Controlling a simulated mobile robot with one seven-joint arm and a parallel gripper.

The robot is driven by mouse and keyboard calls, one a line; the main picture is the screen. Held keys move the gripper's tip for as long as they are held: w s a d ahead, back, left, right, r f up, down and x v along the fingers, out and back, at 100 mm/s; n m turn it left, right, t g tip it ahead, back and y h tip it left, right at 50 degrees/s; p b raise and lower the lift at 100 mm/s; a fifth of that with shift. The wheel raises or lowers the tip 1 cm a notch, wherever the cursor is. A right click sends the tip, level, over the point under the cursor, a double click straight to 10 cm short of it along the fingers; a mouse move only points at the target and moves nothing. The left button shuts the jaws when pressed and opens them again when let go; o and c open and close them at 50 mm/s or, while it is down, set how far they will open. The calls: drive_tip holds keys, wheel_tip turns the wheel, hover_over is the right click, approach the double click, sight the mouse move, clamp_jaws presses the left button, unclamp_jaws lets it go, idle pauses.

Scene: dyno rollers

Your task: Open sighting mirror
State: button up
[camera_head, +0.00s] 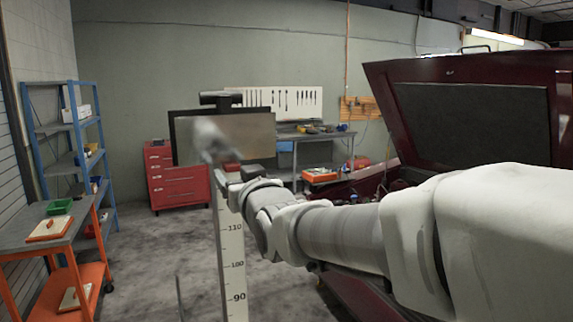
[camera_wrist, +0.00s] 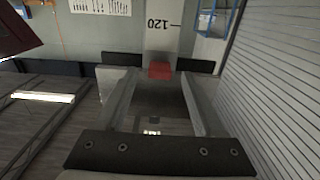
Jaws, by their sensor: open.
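The sighting mirror (camera_head: 256,132) is a flat rectangular panel with a dark frame, near the top of an upright white post (camera_head: 232,262) marked with a height scale. Its face shows a blurred pale reflection on the left. My gripper (camera_head: 226,178) is just below the panel, in front of the post, with its fingertips hard to make out in the head view. In the wrist view my gripper (camera_wrist: 159,72) is open, its fingers spread to either side of the post (camera_wrist: 160,30). A small red part (camera_wrist: 160,71) shows between them; I cannot tell whether anything touches it.
A dark red vehicle with its hood (camera_head: 460,110) raised stands on the right, beside my arm. A red tool cabinet (camera_head: 177,182) and a workbench (camera_head: 318,137) stand behind. A blue shelf (camera_head: 66,160) and an orange cart (camera_head: 72,240) are on the left.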

sight(234, 171)
drive_tip(key=shift+p+x, duration=0.4)
drive_tip(key=shift+x, duration=1.6)
clamp_jaws()
